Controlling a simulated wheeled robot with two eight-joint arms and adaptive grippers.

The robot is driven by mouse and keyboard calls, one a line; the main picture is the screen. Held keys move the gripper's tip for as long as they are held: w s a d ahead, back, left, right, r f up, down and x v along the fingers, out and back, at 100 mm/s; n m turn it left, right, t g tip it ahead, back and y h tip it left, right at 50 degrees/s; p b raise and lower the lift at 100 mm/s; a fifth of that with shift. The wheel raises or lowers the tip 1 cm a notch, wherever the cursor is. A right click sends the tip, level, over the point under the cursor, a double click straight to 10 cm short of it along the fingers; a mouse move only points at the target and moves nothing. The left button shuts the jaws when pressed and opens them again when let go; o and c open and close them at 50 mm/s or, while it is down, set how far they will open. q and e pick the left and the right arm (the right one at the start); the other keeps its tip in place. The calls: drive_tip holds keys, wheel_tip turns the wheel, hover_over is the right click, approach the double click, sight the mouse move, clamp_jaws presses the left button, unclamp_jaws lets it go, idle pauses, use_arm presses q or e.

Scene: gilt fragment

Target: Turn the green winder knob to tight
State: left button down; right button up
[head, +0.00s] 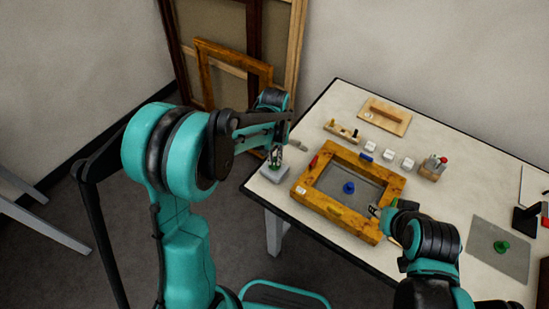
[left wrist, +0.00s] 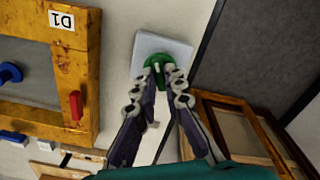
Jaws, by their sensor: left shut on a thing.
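The green winder knob (left wrist: 148,74) sits on a pale square base (left wrist: 172,47) in the left wrist view. In the head view the base (head: 262,180) lies at the table's near left corner, with the knob mostly hidden by the fingers. My left gripper (left wrist: 158,69) is shut on the knob from above; it also shows in the head view (head: 275,157). No tight mark is readable on the base. My right gripper (head: 374,211) is over the near right corner of the wooden frame; its finger opening is too small to tell.
The wooden frame (head: 308,193) with a blue knob (head: 348,187) inside stands right beside the base. White blocks (head: 389,155), a peg holder (head: 341,132) and a tool block (head: 431,168) stand behind. A grey mat (head: 485,262) carries another green piece (head: 502,246).

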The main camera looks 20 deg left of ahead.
use_arm(q)
drive_tip(key=m, duration=0.4)
drive_tip(key=shift+m, duration=0.3)
drive_tip(key=m, duration=0.4)
drive_tip(key=shift+m, duration=0.3)
drive_tip(key=m, duration=0.4)
drive_tip(key=shift+m+b, duration=0.3)
drive_tip(key=shift+b, duration=0.05)
drive_tip(key=m, duration=1.2)
drive_tip(key=shift+m, duration=0.3)
drive_tip(key=m, duration=0.4)
drive_tip(key=shift+m, duration=0.3)
drive_tip(key=m, duration=0.4)
drive_tip(key=shift+m, duration=0.3)
